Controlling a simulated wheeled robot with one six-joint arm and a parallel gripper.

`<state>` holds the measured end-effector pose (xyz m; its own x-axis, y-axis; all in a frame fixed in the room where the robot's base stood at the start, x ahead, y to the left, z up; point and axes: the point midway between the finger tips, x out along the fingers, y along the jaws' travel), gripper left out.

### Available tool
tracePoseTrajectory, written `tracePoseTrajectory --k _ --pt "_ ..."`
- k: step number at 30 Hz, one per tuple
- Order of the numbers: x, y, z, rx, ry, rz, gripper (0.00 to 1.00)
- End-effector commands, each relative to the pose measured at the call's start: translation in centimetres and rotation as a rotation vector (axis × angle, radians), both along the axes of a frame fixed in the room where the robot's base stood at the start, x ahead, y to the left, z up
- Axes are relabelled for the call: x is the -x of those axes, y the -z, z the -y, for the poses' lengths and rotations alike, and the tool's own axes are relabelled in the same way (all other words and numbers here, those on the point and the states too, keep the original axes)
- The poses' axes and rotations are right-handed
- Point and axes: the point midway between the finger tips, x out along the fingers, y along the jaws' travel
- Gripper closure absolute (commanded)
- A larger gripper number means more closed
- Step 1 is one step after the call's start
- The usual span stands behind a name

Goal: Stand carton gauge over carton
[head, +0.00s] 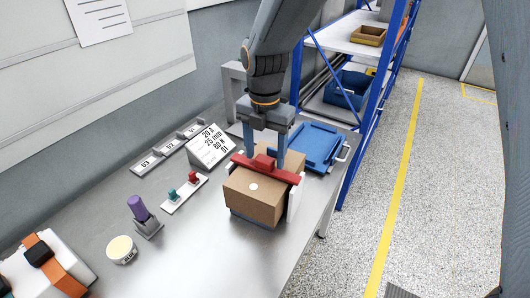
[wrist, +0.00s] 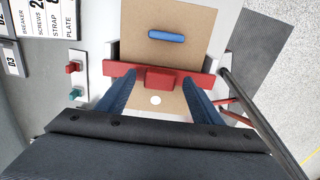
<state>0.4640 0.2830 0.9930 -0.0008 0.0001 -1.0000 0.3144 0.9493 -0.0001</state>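The brown carton (head: 255,195) sits on the bench on a thin grey base. The carton gauge, a red crossbar (head: 287,175) with white legs (head: 296,200), spans the carton's top, with a leg on either side. In the wrist view the red bar (wrist: 197,80) crosses the brown top, which bears a white dot and a blue bar-shaped piece (wrist: 167,36). My gripper (head: 265,157) has its two blue fingers on either side of the gauge's red block (wrist: 160,79), with gaps visible, so it is open. I cannot tell whether the gauge's leg ends touch the bench.
A blue tray (head: 318,146) lies behind the carton near the bench's right edge. A label stand (head: 210,147), a strip with red and teal knobs (head: 184,193), a purple-topped item (head: 139,208) and a round tub (head: 121,250) stand left. Blue-framed shelving is behind. The front bench is clear.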

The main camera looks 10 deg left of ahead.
Motion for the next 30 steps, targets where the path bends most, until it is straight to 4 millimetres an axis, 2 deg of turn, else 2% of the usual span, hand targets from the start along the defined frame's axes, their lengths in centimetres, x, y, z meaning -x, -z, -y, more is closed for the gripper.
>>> tracePoseTrajectory --k 8,21,30 --pt "-0.1 -0.7 0.0 -0.002 0.000 0.002 0.40" --pt "-0.1 -7.0 0.0 -0.001 0.000 0.003 0.40" --pt "0.0 -7.8 0.0 0.000 0.000 0.000 0.40"
